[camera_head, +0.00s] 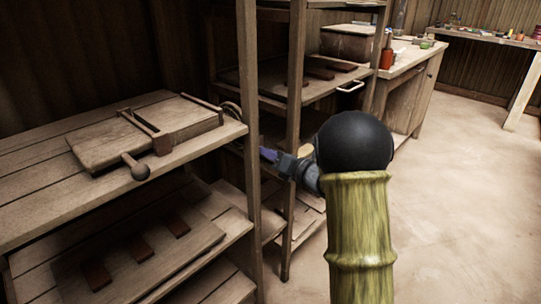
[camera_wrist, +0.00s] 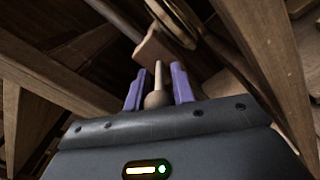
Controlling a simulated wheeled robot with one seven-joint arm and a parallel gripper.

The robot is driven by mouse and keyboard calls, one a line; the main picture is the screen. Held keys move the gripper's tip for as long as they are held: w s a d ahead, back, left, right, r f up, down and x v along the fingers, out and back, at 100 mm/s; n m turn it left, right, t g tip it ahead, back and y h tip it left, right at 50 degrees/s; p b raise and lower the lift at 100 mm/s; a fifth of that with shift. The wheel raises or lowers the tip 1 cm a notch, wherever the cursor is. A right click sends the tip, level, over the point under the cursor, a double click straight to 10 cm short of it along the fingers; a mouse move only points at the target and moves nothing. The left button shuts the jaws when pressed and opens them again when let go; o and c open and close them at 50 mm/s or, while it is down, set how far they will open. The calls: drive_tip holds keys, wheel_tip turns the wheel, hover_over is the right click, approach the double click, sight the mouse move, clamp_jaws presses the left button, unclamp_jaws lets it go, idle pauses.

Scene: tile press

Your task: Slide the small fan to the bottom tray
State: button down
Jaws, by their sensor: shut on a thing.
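My gripper (camera_head: 268,155) reaches left between the wooden rack posts, its purple fingertips showing in the head view. In the wrist view my gripper (camera_wrist: 157,85) has its two purple fingers either side of a wooden knobbed handle (camera_wrist: 156,98), shut on it. The handle runs up to a wooden block (camera_wrist: 160,42) beside a curved rim (camera_wrist: 187,22). I cannot tell whether this is the small fan. In the head view a round-edged thing (camera_head: 232,110) shows partly behind a post. A low tray (camera_head: 200,255) bears dark tiles; I cannot tell whether it is the bottom tray.
A wooden press (camera_head: 145,130) with a knobbed lever stands on the left shelf. A rack post (camera_head: 251,150) stands close left of my gripper. Another tray with a pale handle (camera_head: 350,86) is behind. The floor (camera_head: 450,190) at right is clear.

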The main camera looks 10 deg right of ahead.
drive_tip(key=shift+d+f+b, duration=0.1)
drive_tip(key=shift+f+b, duration=1.3)
drive_tip(key=shift+f, duration=0.6)
drive_tip(key=c, duration=1.2)
unclamp_jaws()
drive_tip(key=shift+f, duration=0.1)
drive_tip(key=shift+c, duration=0.2)
drive_tip(key=shift+o, duration=0.3)
drive_tip(key=shift+r, duration=0.2)
drive_tip(key=shift+s, duration=0.1)
drive_tip(key=p+v, duration=0.3)
drive_tip(key=v, duration=1.4)
drive_tip(key=shift+r, duration=0.1)
